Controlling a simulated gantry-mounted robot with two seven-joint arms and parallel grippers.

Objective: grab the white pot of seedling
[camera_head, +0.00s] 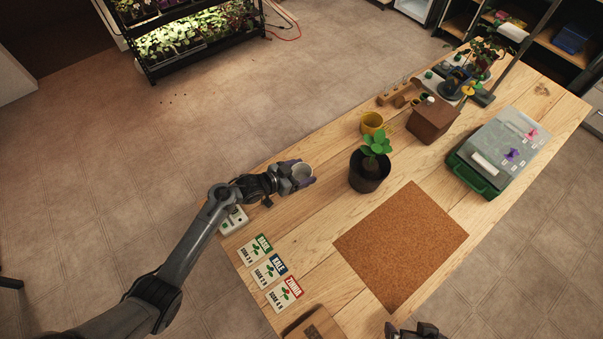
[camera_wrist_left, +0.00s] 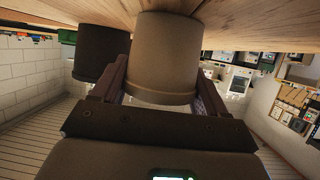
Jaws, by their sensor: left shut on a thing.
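The white pot (camera_head: 302,172) is small and pale and sits between the fingers of my left gripper (camera_head: 300,179), near the table's left edge. In the left wrist view the pot (camera_wrist_left: 166,58) looks beige, and the fingers (camera_wrist_left: 160,88) are shut on its two sides. No plant shows in it. I cannot tell for sure whether it touches the table. A dark pot with a green leafy seedling (camera_head: 369,172) stands to the right, apart from the gripper. My right gripper (camera_head: 415,331) shows only in part at the bottom edge; its jaws are not clear.
A cork mat (camera_head: 402,243) lies bare at the table's middle. A yellow pot (camera_head: 371,123) and a brown box (camera_head: 432,120) stand behind the dark pot. A green-and-clear case (camera_head: 497,150) is at the right. Seed cards (camera_head: 269,271) lie at the front left.

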